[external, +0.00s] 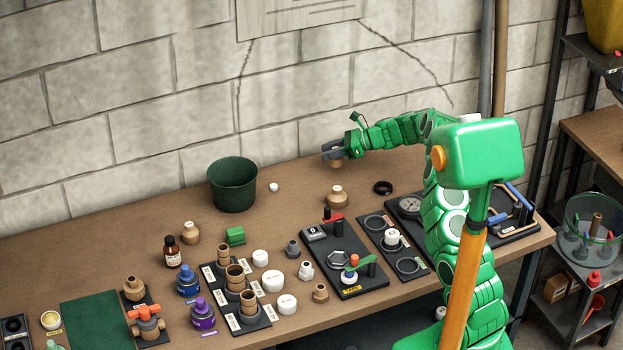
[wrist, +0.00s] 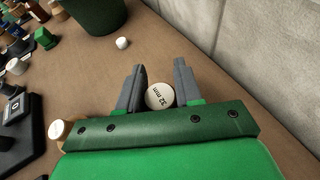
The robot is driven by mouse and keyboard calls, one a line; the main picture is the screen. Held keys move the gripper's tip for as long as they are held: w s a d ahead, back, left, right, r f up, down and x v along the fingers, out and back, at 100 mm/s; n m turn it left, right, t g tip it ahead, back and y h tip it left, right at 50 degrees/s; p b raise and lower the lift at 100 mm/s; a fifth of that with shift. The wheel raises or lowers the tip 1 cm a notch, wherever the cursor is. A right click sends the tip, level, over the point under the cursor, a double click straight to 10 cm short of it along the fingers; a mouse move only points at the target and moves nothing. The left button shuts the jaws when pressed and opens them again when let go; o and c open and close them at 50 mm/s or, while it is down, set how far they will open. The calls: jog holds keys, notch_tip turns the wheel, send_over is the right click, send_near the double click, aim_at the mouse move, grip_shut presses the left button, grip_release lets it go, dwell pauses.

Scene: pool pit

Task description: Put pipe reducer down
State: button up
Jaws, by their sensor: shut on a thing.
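My gripper (external: 332,149) is at the back of the workbench, near the block wall, at the end of my green arm. In the wrist view its two grey fingers (wrist: 160,82) are shut on a round pipe reducer (wrist: 160,97) with a pale top marked "32 mm". In the external view only a small tan part of the held reducer (external: 337,163) shows below the fingers. I cannot tell whether it touches the bench. A similar tan reducer with a white top (external: 336,197) stands on the bench in front of my gripper.
A black ring (external: 383,187) lies to the right. Several fittings, bottles and black boards fill the front. The block wall (wrist: 250,40) is close behind.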

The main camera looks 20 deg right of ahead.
jog(key=shift+w+f, duration=0.25)
jog(key=shift+f, duration=0.05)
jog(key=shift+a+f, duration=0.1)
jog(key=shift+f, duration=1.4)
jog(key=o, duration=1.1)
jog(key=shift+f, duration=0.1)
jog(key=v, duration=1.2)
